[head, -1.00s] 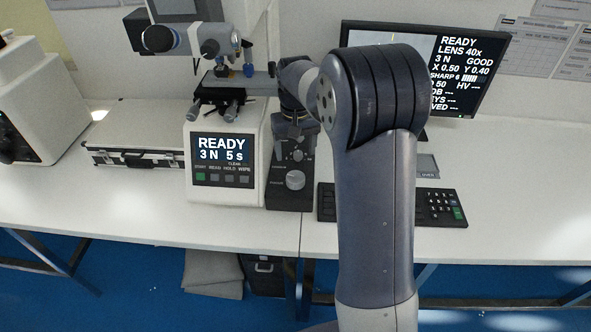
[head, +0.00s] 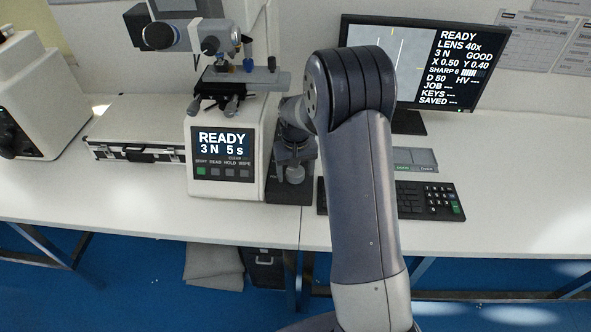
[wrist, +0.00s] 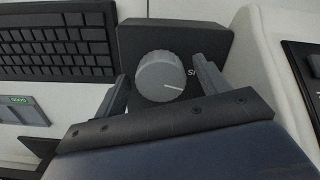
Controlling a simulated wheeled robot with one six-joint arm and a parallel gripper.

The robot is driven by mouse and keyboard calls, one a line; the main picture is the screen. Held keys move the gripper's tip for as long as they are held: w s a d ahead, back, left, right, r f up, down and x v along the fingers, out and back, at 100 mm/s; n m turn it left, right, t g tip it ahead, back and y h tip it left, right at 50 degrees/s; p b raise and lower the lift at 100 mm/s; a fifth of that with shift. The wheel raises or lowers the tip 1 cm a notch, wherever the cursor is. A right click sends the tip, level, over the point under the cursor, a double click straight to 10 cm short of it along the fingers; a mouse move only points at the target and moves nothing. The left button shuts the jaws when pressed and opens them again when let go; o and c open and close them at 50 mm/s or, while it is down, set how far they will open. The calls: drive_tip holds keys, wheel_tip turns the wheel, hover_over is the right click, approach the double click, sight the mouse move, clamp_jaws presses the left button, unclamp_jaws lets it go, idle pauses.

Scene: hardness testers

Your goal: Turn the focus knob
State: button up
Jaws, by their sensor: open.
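The focus knob (wrist: 160,76) is a round grey dial with a white pointer line, on a dark control box (wrist: 185,38). In the wrist view it sits between the two fingers of my gripper (wrist: 160,69). The fingers are open, one on each side, with a gap to the knob visible on both sides. In the head view the knob (head: 294,174) shows just below my gripper (head: 294,145), which hides the upper part of the box.
The tester (head: 225,180) with its READY screen stands just left of the box. A keyboard (head: 430,201) and a small grey panel (head: 415,160) lie to the right. The monitor (head: 455,75) reads SHARP 6. A case (head: 135,135) lies farther left.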

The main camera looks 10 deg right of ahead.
drive_tip(key=shift+c, duration=0.3)
drive_tip(key=c, duration=0.9)
drive_tip(key=m+b, duration=0.1)
drive_tip(key=m, duration=0.4)
drive_tip(key=shift+m+b, duration=0.4)
drive_tip(key=m, duration=0.5)
drive_tip(key=shift+w+a+r+m+b, duration=0.1)
drive_tip(key=shift+m+b, duration=0.2)
drive_tip(key=shift+b, duration=0.1)
drive_tip(key=o, duration=1)
drive_tip(key=shift+c, duration=0.2)
